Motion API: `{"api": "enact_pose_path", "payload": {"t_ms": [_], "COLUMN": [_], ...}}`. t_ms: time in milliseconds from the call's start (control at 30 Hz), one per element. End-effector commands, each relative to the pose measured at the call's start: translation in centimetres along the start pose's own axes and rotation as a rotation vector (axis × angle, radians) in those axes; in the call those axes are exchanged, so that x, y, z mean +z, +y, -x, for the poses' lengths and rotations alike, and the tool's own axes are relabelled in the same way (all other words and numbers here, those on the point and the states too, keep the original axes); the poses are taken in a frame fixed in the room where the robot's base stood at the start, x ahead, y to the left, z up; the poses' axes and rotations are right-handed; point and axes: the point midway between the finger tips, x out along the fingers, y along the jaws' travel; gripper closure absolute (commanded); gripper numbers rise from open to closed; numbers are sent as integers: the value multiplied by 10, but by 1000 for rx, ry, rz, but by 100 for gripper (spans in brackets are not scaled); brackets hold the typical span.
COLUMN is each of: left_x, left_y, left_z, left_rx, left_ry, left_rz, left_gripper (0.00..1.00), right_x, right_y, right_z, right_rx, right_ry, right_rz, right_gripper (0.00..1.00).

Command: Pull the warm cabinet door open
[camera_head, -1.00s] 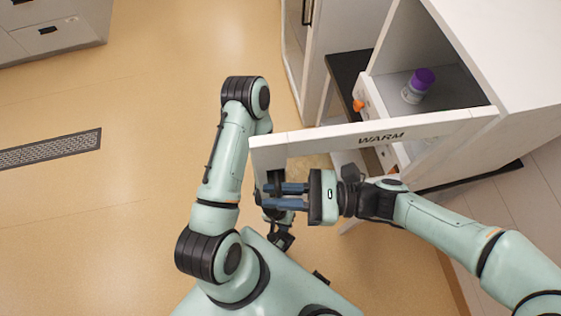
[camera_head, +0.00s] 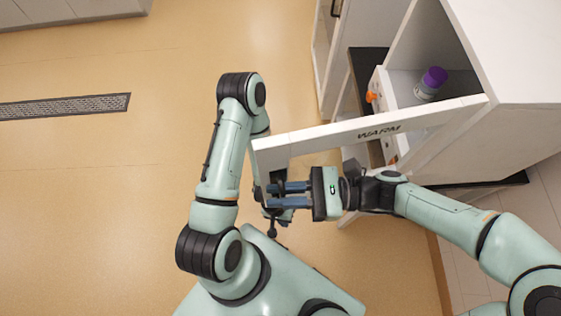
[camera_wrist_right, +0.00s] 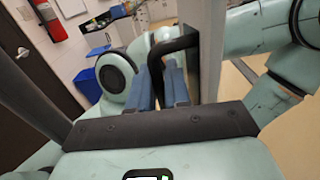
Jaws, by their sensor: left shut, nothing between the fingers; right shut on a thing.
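The warm cabinet door (camera_head: 330,135), a white panel lettered WARM, stands swung out from the white cabinet (camera_head: 515,60) in the head view, and the cabinet's inside shows. My right gripper (camera_head: 272,194) is shut on the door's dark handle, near the door's free end. The right wrist view shows this black bar handle (camera_wrist_right: 178,44) between the blue fingers, beside the door's edge (camera_wrist_right: 205,40). My left gripper (camera_head: 272,226) is low beside and partly behind the right fingers, shut and empty, mostly hidden.
A purple-capped bottle (camera_head: 432,82) stands inside the cabinet. An orange item (camera_head: 371,97) shows at the cabinet's left. Another white cabinet (camera_head: 338,50) stands behind. The floor to the left is clear, with a flat drain grate (camera_head: 65,106).

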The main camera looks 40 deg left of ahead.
Motion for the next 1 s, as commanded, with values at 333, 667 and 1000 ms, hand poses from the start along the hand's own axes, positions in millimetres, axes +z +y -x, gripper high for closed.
{"api": "enact_pose_path", "payload": {"t_ms": [333,667,1000], "left_x": [0,0,-1], "left_y": [0,0,1], "left_z": [0,0,1], "left_rx": [0,0,0], "left_ry": [1,1,1], "left_rz": [0,0,0], "left_gripper": [100,100,100], "right_x": [1,1,0], "right_y": [-1,-1,-2], "right_z": [1,1,16], "right_rx": [-2,-1,-4], "right_ry": [-1,-1,0], "right_rz": [1,1,1], "right_gripper": [100,69,69]}}
